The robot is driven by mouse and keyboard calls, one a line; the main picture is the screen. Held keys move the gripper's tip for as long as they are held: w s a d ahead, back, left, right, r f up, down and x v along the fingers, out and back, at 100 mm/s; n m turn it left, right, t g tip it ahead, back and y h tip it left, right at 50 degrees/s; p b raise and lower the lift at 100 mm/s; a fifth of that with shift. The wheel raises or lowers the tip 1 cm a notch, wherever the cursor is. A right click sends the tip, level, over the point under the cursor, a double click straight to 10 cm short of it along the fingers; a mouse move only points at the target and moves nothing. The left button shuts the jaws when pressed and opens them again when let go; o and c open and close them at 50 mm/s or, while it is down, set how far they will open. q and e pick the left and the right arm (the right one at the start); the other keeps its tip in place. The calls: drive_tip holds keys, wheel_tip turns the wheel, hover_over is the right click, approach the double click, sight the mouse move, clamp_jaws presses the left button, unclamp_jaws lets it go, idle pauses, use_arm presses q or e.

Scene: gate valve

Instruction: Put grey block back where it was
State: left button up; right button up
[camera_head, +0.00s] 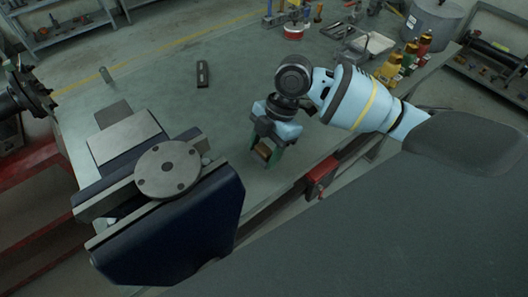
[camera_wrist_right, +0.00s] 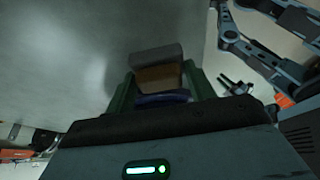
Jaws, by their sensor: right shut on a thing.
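My right gripper (camera_head: 268,154) points down over the near edge of the workbench (camera_head: 235,95), right of the vise. Its green fingers are shut on a small block (camera_head: 263,150). In the right wrist view the block (camera_wrist_right: 157,58) sits between the finger ends, with a dark grey top part and a brownish face towards the camera. Whether it touches the bench I cannot tell. The vise (camera_head: 168,168), with a round grey disc on it and dark blue body, stands at the near left.
Bottles (camera_head: 408,58), a tray (camera_head: 371,44) and a pot (camera_head: 432,22) crowd the far right. The bench middle is clear.

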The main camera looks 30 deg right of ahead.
sight(264, 154)
drive_tip(key=shift+w+d+f, duration=0.1)
drive_tip(key=shift+w+d, duration=0.35)
drive_tip(key=shift+w, duration=0.3)
use_arm(q)
drive_tip(key=shift+w, duration=0.4)
use_arm(e)
drive_tip(key=shift+s+f, duration=0.1)
drive_tip(key=shift+f, duration=1.6)
drive_tip(key=shift+f, duration=0.1)
drive_tip(key=o, duration=1)
drive_tip(key=shift+c, duration=0.2)
use_arm(q)
drive_tip(key=shift+s+f, duration=0.1)
drive_tip(key=shift+s, duration=0.3)
